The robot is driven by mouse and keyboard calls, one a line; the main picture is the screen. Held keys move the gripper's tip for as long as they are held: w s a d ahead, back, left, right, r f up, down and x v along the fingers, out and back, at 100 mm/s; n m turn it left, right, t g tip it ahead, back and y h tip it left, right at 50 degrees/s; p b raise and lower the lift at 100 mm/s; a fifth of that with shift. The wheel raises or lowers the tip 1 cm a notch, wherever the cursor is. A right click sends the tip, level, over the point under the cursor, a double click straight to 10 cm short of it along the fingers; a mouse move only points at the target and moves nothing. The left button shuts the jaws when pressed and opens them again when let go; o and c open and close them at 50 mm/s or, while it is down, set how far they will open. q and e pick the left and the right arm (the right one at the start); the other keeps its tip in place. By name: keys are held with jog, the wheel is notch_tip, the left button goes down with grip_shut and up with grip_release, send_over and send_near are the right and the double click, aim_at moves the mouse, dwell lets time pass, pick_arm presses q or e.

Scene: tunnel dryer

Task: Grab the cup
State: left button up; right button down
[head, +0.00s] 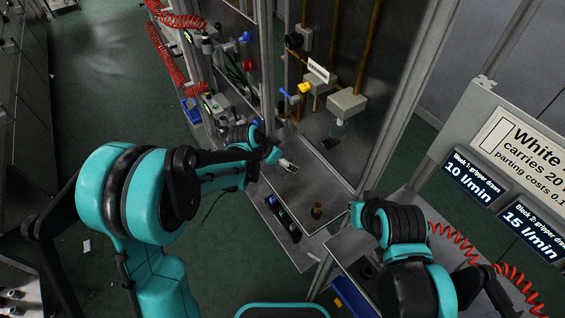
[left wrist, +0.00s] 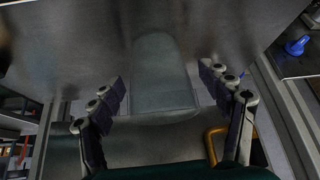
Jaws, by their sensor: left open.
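A small clear, bluish cup-like vessel (head: 337,129) shows under a grey box on the back panel in the head view. A small dark brown cylinder (head: 316,211) stands on the steel ledge; I cannot tell which of these is the cup. My left gripper (head: 288,165) is over the steel shelf, left of both. In the left wrist view my left gripper (left wrist: 168,100) has its fingers wide apart. A grey-green rounded shape shows between them, and I cannot tell whether it is an object or a reflection. My right arm is at the right; its fingers cannot be made out.
A black tray (head: 283,218) with small items lies at the ledge's front. A metal post (head: 385,110) rises right of the panel. Red coiled hoses (head: 172,60) hang at the left, and a signboard (head: 515,150) stands at the right. A yellow handle (left wrist: 212,140) is near the left gripper.

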pick_arm(q)
jog(key=c, duration=1.3)
jog(key=shift+o, duration=0.2)
